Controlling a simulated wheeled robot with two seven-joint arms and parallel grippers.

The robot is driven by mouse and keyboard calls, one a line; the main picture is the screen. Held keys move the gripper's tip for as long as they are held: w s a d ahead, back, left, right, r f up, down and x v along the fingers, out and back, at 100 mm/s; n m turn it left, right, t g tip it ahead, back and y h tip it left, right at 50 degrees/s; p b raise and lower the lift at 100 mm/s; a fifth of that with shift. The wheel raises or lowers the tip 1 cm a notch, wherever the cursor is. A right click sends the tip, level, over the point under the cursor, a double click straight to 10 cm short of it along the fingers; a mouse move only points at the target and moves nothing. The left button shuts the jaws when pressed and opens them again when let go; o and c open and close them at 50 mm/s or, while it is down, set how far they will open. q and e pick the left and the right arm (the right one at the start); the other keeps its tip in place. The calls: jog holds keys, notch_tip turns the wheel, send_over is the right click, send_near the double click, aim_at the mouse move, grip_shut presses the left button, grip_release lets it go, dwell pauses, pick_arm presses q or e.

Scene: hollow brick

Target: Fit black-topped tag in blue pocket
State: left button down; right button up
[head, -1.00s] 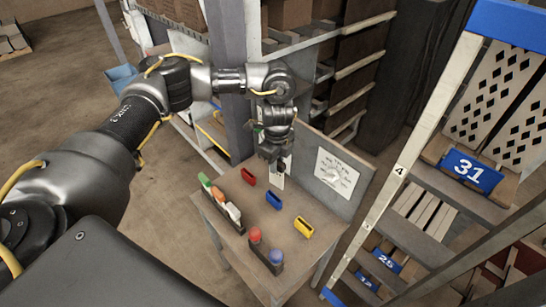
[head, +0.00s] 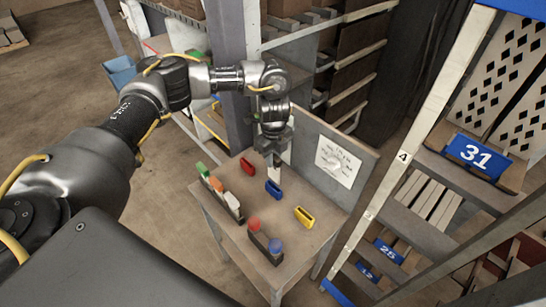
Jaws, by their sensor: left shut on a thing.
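My left gripper (head: 271,158) points down over the small table and is shut on a pale, upright tag (head: 275,174). The tag's top is hidden between the fingers, so its black colour cannot be made out. The blue pocket (head: 274,190) stands on the table directly below the tag. The tag's lower end shows at the pocket's back edge; I cannot tell whether it is in the pocket's mouth or just above or behind it. My right gripper is out of view.
A red pocket (head: 247,167) is left of the blue one and a yellow pocket (head: 304,217) is to its right. A rack of green-, orange- and white-topped tags (head: 219,193) and a holder with red and blue tops (head: 264,243) stand nearer. A panel with paper (head: 338,163) rises behind.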

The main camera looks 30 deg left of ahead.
aim_at(273, 175)
pick_arm(q)
notch_tip(273, 175, down, 3)
jog(key=shift+r+b, duration=0.1)
jog(key=shift+b, duration=0.95)
jog(key=shift+r, duration=0.2)
jog(key=shift+f, duration=0.15)
jog(key=shift+f, duration=0.3)
jog(key=shift+p, duration=0.35)
jog(key=shift+f+b, duration=1.7)
jog(key=shift+f, duration=1.05)
jog(key=c, duration=1.2)
grip_release()
